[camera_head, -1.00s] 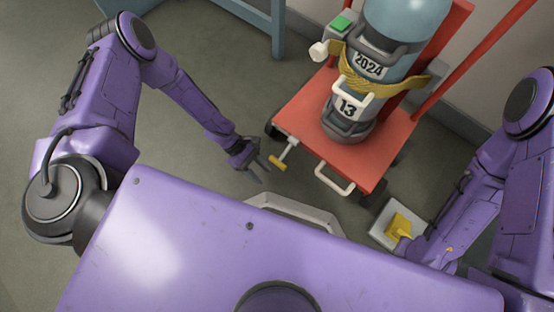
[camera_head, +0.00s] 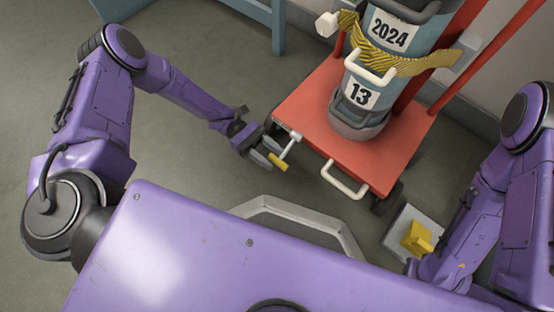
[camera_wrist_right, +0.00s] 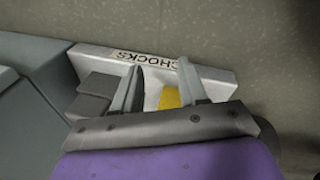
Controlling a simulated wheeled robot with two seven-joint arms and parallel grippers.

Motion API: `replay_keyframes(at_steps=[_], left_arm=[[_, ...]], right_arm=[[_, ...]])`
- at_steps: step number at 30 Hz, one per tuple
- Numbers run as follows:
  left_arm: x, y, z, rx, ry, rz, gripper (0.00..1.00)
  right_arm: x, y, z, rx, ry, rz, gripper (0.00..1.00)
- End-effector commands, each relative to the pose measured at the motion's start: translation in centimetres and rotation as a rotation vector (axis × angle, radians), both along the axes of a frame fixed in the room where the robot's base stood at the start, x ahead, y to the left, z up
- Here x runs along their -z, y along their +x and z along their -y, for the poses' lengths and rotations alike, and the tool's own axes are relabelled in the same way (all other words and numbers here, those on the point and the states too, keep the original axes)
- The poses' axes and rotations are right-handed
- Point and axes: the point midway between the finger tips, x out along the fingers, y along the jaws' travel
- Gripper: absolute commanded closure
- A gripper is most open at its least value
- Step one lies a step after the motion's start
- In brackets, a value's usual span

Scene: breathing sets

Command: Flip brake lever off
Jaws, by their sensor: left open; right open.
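The brake lever (camera_head: 287,152) is a pale bar with a yellow end (camera_head: 278,161) at the left front corner of the red cart (camera_head: 350,140). My left gripper (camera_head: 272,154) is open at the lever, its fingers next to the yellow end. I cannot tell whether they touch it. My right gripper is mostly hidden behind its arm in the head view. In the right wrist view the right gripper (camera_wrist_right: 160,88) is open over a pale tray marked "CHOCKS" (camera_wrist_right: 215,74), with a yellow block (camera_wrist_right: 170,98) seen between its fingers.
A blue-grey cylinder (camera_head: 362,98) labelled 2024 and 13 stands on the cart, tied with a yellow strap (camera_head: 405,65). A white handle (camera_head: 345,180) sticks out at the cart's front. A blue bench frame (camera_head: 278,25) stands at the back. Floor left of the cart is clear.

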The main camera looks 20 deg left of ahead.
Motion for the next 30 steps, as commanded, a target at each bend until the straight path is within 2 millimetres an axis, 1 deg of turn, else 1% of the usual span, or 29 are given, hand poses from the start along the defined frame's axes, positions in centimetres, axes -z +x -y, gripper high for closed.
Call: replay_keyframes(at_steps=[1, 3, 5, 13, 14, 15, 17, 18, 26, 30], left_arm=[[0.2, -0.2, 0.7, 0.002, -0.001, 0.001, 0.54], [0.1, -0.5, 1.5, 0.0, 0.0, 0.001, 0.54], [0.1, -0.7, 1.9, 0.0, 0.0, 0.001, 0.54], [0.0, -0.8, 2.2, -0.001, 0.001, 0.001, 0.54], [0.0, -0.8, 2.2, -0.001, 0.001, 0.001, 0.6], [0.0, -0.7, 2.2, -0.001, 0.001, 0.001, 0.73], [0.0, -0.8, 2.2, -0.001, 0.001, 0.001, 0.93], [0.0, -0.8, 2.2, -0.001, 0.001, 0.001, 1.0], [-0.1, -0.8, 2.1, -0.001, 0.004, -0.007, 1.0], [-0.5, -0.9, 2.0, -0.002, 0.015, -0.041, 1.0]], right_arm=[[0.5, 0.3, 0.2, -0.004, -0.007, 0.014, 0.57], [0.6, 0.5, 0.4, -0.007, -0.014, 0.03, 0.57], [0.6, 0.7, 0.6, -0.008, -0.019, 0.04, 0.57], [0.6, 0.9, 0.6, -0.009, -0.022, 0.047, 0.57], [0.6, 0.9, 0.6, -0.009, -0.022, 0.047, 0.57], [0.6, 0.9, 0.6, -0.009, -0.022, 0.047, 0.57], [0.6, 0.9, 0.6, -0.009, -0.021, 0.047, 0.57], [0.6, 0.9, 0.6, -0.009, -0.021, 0.046, 0.57], [0.5, 0.8, 0.6, -0.008, -0.02, 0.042, 0.57], [0.1, 0.4, 0.3, -0.003, -0.009, 0.02, 0.57]])
